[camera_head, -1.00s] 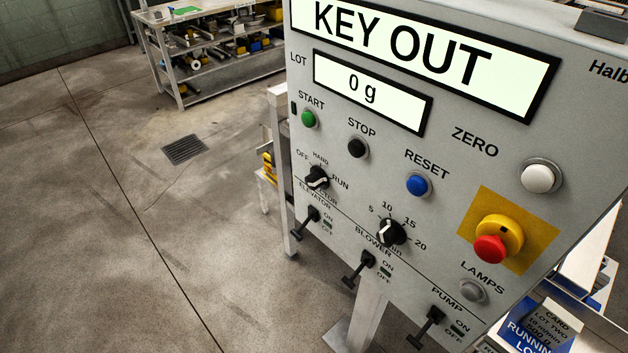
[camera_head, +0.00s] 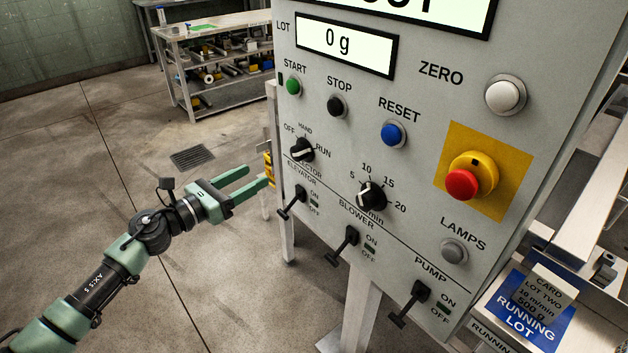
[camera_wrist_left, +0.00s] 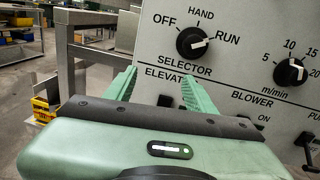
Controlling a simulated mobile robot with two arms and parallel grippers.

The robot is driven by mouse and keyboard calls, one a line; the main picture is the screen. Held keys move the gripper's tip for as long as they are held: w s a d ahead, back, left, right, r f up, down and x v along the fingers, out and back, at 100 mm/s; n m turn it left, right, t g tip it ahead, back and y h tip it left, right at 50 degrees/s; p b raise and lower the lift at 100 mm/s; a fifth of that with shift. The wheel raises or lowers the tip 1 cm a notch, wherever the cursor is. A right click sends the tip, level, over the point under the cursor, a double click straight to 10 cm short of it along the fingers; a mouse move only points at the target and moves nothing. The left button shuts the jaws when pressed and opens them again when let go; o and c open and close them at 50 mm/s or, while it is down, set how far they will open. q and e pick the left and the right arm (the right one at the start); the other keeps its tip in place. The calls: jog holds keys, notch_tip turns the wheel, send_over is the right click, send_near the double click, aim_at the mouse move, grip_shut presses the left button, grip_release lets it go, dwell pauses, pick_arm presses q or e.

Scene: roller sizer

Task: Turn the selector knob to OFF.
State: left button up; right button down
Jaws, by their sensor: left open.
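The black selector knob (camera_head: 302,150) is on the grey control panel (camera_head: 420,190), with OFF, HAND and RUN printed around it. In the left wrist view the knob (camera_wrist_left: 193,42) has its white pointer towards RUN. My left gripper (camera_head: 257,177) is open and empty, to the left of the panel and a little lower than the knob. In the left wrist view its fingertips (camera_wrist_left: 158,75) are apart, below and left of the knob, and not touching it. My right gripper is not in view.
Near the knob are the green START button (camera_head: 293,86), the speed knob (camera_head: 370,196) and the black elevator switch (camera_head: 292,202). A red emergency stop (camera_head: 462,184) is farther right. Open floor (camera_head: 110,180) lies left of the panel.

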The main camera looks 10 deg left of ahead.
aim_at(294, 156)
pick_arm(q)
jog(key=w+d+r+m, duration=0.1)
jog(key=d, duration=0.1)
jog(key=w+d+r+m+h+p, duration=0.1)
jog(key=d+m, duration=0.1)
jog(key=d, duration=0.1)
jog(key=w+d+r+m+g+p, duration=0.1)
jog(key=d+r+m, duration=0.1)
jog(key=d, duration=0.1)
jog(key=shift+w+h, duration=0.3)
jog(key=shift+w, duration=0.1)
jog(key=shift+w+d+f, duration=0.1)
jog(key=shift+w+d, duration=0.1)
jog(key=shift+w, duration=0.15)
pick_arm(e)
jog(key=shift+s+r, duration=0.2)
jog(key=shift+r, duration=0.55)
pick_arm(q)
jog(key=shift+c, duration=0.3)
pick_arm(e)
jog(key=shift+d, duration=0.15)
pick_arm(q)
grip_shut()
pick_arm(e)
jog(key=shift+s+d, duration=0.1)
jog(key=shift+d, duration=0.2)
